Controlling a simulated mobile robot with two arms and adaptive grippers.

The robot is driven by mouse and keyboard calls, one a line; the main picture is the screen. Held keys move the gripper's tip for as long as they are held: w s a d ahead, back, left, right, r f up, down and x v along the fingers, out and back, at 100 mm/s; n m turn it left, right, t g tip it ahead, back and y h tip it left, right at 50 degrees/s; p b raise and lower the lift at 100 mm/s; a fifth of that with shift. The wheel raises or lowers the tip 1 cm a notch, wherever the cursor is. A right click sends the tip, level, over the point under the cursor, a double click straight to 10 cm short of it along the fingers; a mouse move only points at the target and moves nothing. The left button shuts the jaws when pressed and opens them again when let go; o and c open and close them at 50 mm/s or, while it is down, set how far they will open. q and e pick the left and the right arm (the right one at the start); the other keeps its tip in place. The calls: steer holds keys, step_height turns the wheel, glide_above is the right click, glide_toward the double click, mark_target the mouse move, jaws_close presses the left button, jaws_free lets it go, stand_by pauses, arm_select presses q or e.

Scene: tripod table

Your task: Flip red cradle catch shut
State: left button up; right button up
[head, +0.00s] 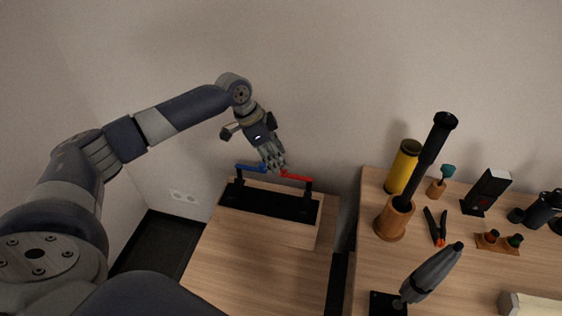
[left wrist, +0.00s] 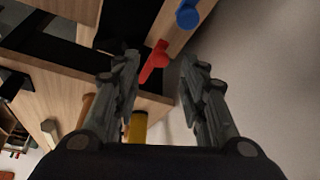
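The red catch (head: 296,176) is a bar on a post at the right end of the black cradle (head: 265,202), pointing inward and roughly level in the head view. The blue catch (head: 251,168) is its counterpart at the left end. My left gripper (head: 273,164) is above the cradle, with its fingertips by the inner end of the red catch. In the left wrist view its fingers (left wrist: 158,66) are apart, and the red catch (left wrist: 153,63) shows between them. Whether they touch it I cannot tell. The blue catch (left wrist: 187,14) lies beyond. My right gripper is not in view.
The wooden table (head: 255,275) in front of the cradle is bare. A second wooden table (head: 361,280) at the right, across a gap, holds a yellow cylinder (head: 403,167), a tall black tube in a wooden cup (head: 393,220), pliers (head: 436,226) and a grey scope-like object (head: 433,272).

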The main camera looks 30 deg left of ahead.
arm_select(q)
steer(key=shift+x, duration=1.95)
jaws_close()
steer(key=shift+d, duration=0.1)
